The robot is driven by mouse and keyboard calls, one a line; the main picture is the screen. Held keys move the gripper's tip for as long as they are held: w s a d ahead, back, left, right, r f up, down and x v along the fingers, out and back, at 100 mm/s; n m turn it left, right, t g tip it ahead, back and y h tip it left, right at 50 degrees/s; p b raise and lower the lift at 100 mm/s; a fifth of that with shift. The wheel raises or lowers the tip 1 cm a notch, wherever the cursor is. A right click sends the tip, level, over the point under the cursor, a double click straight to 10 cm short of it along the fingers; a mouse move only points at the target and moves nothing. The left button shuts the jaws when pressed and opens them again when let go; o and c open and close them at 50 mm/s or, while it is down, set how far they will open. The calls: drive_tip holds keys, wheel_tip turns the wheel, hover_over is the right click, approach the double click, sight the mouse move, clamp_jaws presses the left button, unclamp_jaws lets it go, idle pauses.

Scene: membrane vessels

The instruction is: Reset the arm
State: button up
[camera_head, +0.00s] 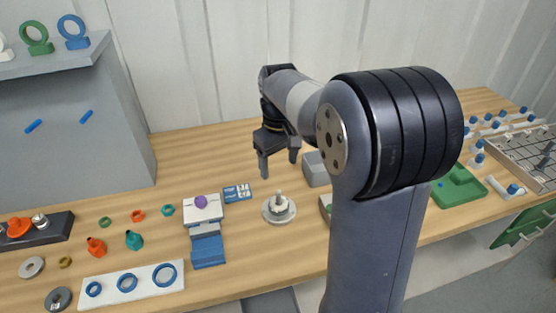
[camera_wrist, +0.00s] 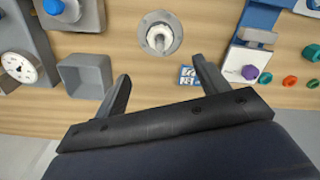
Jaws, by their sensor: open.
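My gripper (camera_head: 279,165) is open and empty, held above the back middle of the wooden table. Its two fingers point down and stand apart. In the wrist view my gripper (camera_wrist: 163,90) shows both fingers spread with nothing between them. A round grey base with a white piece and a peg (camera_head: 279,207) stands on the table in front of it, apart from the fingers. In the wrist view this base (camera_wrist: 160,37) lies beyond the fingertips. My upper arm hides part of the table on the right.
A white and blue fixture with a purple knob (camera_head: 201,203) stands left of the base, beside a small blue-white card (camera_head: 237,193). A grey open box (camera_wrist: 86,76) is near the gripper. A white board with blue rings (camera_head: 130,287) lies front left. A green tray (camera_head: 460,187) is right.

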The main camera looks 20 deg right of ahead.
sight(279, 190)
drive_tip(key=shift+f, duration=0.1)
wheel_tip(279, 190, down, 10)
drive_tip(key=shift+r, duration=0.15)
drive_tip(key=shift+p, duration=0.65)
drive_tip(key=shift+r+p, duration=0.85)
drive_tip(key=shift+r, duration=0.5)
